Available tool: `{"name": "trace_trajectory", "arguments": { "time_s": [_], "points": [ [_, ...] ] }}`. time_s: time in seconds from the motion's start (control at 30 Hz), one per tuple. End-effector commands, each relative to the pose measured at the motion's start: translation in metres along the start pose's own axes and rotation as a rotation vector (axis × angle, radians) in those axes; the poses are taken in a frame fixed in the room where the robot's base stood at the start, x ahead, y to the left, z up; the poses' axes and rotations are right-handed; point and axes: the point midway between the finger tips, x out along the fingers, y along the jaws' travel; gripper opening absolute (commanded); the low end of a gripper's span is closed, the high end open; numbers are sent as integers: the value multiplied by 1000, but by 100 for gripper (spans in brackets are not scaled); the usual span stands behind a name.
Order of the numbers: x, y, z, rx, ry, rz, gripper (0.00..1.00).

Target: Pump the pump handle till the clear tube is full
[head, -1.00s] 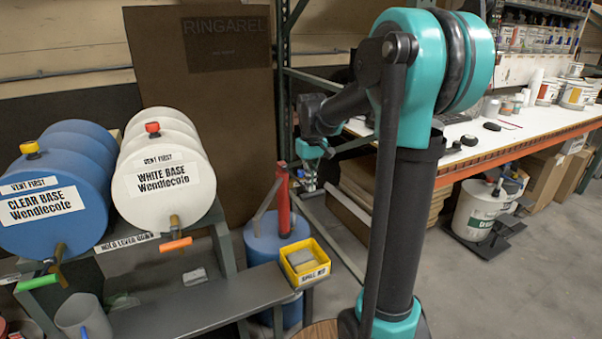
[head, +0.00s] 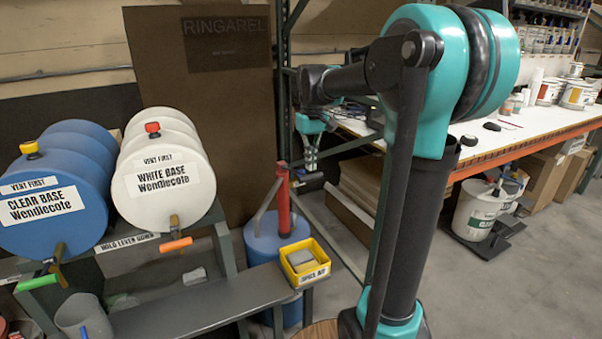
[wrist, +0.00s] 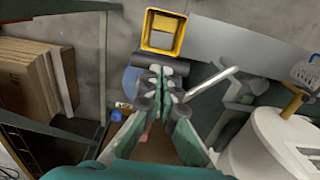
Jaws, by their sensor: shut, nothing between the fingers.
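The red hand pump (head: 283,203) stands upright on a blue drum (head: 262,248), with a grey pump handle (head: 266,201) slanting down to its left. My gripper (head: 311,168) hangs above and to the right of the pump top in the head view, pointing down. It is shut and empty. In the wrist view the shut fingers (wrist: 163,72) cover most of the pump; the grey handle (wrist: 212,82) sticks out to their right and part of the blue drum (wrist: 131,80) shows to their left. I cannot make out the clear tube in either view.
A yellow bin (head: 289,262) sits on the grey bench (head: 200,303) before the pump. White (head: 160,190) and blue (head: 45,205) base drums lie at left. A steel rack post (head: 284,60) and flat cardboard (head: 350,213) stand near my gripper. Open floor lies at right.

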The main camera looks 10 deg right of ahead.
Motion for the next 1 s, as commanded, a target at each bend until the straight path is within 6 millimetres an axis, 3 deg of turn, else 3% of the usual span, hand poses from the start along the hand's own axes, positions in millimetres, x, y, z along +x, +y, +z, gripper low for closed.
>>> {"name": "trace_trajectory", "arguments": {
  "time_s": [0.4,1.0],
  "points": [
    [2,0,0,0,0,0,0],
    [40,0,-1,0,1,0,0]
  ]
}}
